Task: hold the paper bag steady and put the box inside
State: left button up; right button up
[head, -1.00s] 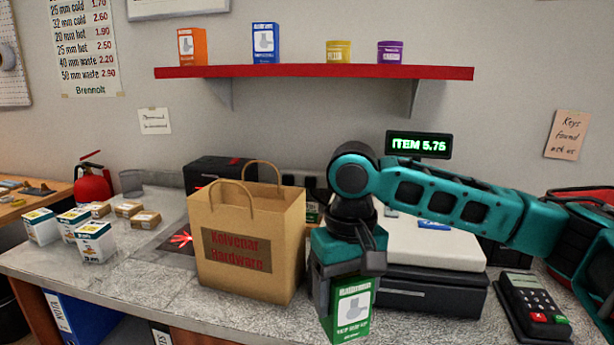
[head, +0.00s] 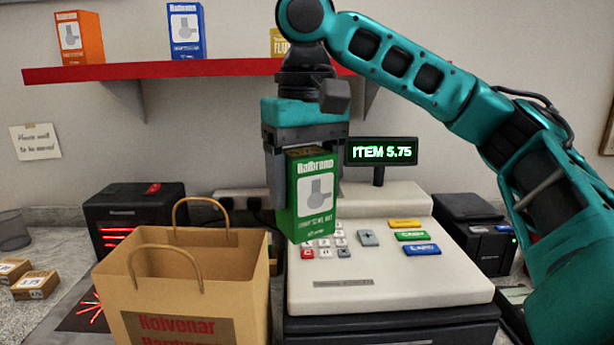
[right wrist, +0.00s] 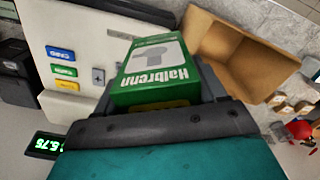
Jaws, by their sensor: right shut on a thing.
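The green box (head: 313,195) hangs upright in my right gripper (head: 305,170), which is shut on it, in front of the cash register and to the right of the bag. It also shows in the right wrist view (right wrist: 154,72). The brown paper bag (head: 185,285) stands open on the counter with both handles up. In the right wrist view the bag's open top (right wrist: 236,60) lies beside the box and I see no contents in it. The box is apart from the bag, higher than its rim. My left gripper is not in view.
The cash register (head: 400,275) stands right of the bag, with a lit display (head: 381,151) behind. A black scanner (head: 130,215) is behind the bag. A red shelf (head: 190,70) with boxes hangs above. Small cartons (head: 36,286) lie on the counter at left.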

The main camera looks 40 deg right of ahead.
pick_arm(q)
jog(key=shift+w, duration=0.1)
pick_arm(e)
jog(key=w+a+f, duration=0.2)
jog(key=w+a, duration=0.6)
jog(key=a, duration=0.1)
jog(key=shift+w+a, duration=0.2)
jog(key=shift+a, duration=0.15)
